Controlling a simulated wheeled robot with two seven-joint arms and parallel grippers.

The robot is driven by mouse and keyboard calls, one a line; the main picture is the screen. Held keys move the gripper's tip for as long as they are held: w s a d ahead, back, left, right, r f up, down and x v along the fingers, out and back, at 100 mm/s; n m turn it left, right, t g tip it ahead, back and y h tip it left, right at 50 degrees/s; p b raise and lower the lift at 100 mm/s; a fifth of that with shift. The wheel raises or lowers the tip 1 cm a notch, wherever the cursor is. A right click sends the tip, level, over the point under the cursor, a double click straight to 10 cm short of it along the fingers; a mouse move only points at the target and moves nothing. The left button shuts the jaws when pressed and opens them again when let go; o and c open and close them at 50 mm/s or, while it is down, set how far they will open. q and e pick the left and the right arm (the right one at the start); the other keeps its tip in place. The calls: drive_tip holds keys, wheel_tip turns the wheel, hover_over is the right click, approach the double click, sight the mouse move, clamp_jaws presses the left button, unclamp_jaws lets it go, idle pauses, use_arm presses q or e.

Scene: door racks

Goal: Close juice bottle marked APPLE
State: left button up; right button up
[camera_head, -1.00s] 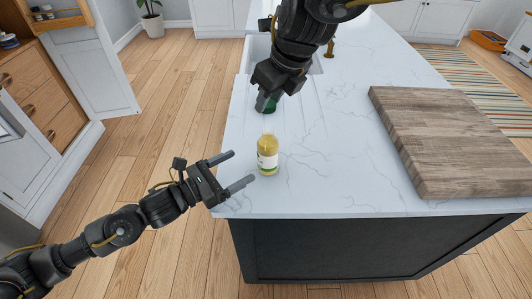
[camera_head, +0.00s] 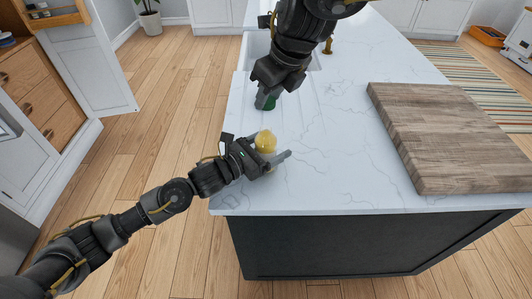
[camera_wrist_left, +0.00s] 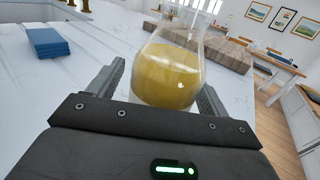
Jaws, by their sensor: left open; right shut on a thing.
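The juice bottle (camera_head: 265,142) stands upright near the left edge of the white counter. It holds yellow juice and has no cap on its clear neck; its label is hidden now. My left gripper (camera_head: 272,147) is open, with a finger on either side of the bottle. In the left wrist view, the bottle (camera_wrist_left: 168,78) stands between the spread fingers, and I cannot tell whether they touch it. My right gripper (camera_head: 266,98) is shut on a small green thing (camera_head: 272,103), probably the cap, beyond the bottle. Its jaws hide most of that thing.
A thick wooden board (camera_head: 445,140) lies on the right of the counter (camera_head: 320,185). A sink (camera_head: 314,62) is behind my right arm. A blue stack (camera_wrist_left: 45,42) shows in the left wrist view. The counter between bottle and board is clear.

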use_arm(q)
drive_tip(key=shift+d, duration=0.1)
use_arm(e)
drive_tip(key=shift+s+r, duration=0.1)
use_arm(q)
drive_tip(key=c, duration=1.5)
use_arm(e)
hover_over(265, 128)
drive_tip(key=shift+s+d+f, duration=0.1)
drive_tip(key=shift+f, duration=0.75)
drive_tip(key=shift+s+d+f, duration=0.15)
drive_tip(key=shift+f, duration=0.65)
drive_tip(key=shift+s+d+f, duration=0.1)
drive_tip(key=shift+f, duration=0.75)
drive_tip(key=shift+f, duration=0.9)
drive_tip(key=shift+f, duration=0.55)
